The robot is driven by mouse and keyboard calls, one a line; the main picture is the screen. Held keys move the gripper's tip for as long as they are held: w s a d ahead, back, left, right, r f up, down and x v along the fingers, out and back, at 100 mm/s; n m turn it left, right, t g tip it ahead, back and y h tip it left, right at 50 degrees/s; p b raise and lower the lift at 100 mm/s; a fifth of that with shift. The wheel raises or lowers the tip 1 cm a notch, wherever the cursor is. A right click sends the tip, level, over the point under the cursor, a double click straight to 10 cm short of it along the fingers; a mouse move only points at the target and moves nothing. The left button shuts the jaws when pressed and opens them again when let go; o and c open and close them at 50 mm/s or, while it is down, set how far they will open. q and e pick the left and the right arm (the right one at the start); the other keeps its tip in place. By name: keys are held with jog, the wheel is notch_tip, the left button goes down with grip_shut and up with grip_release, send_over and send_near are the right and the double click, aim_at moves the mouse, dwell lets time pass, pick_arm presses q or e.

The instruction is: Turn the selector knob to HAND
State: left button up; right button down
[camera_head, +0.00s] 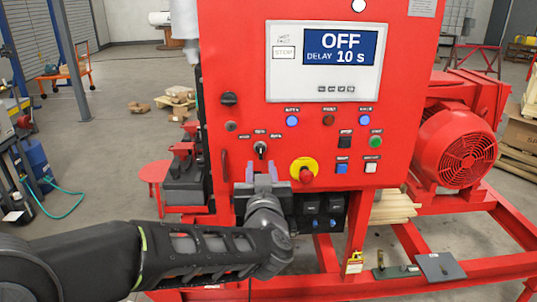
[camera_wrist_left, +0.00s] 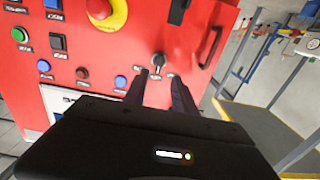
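The selector knob (camera_head: 261,149) is a small black knob on the red cabinet front, left of the yellow-ringed red stop button (camera_head: 304,170). Small labels sit to its left, above and right, too small to read. Its pointer looks roughly upright. The display (camera_head: 341,48) reads OFF, DELAY 10 s. My left gripper (camera_head: 262,174) is just below the knob in the head view, fingers apart and empty. In the left wrist view, the knob (camera_wrist_left: 158,62) shows beyond and between the fingertips (camera_wrist_left: 156,78); contact cannot be told. My right gripper is out of view.
Coloured push buttons (camera_head: 376,143) lie right of the knob, and a black rotary switch (camera_head: 229,99) is above left. Black boxes (camera_head: 322,212) hang beneath the panel. A red motor (camera_head: 462,145) stands at the right on the red skid frame (camera_head: 480,266).

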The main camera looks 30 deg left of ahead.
aim_at(261, 153)
pick_arm(q)
jog(key=p+x, duration=0.1)
jog(key=x, duration=0.7)
jog(key=shift+d, duration=0.15)
jog(key=shift+c, duration=0.4)
grip_shut()
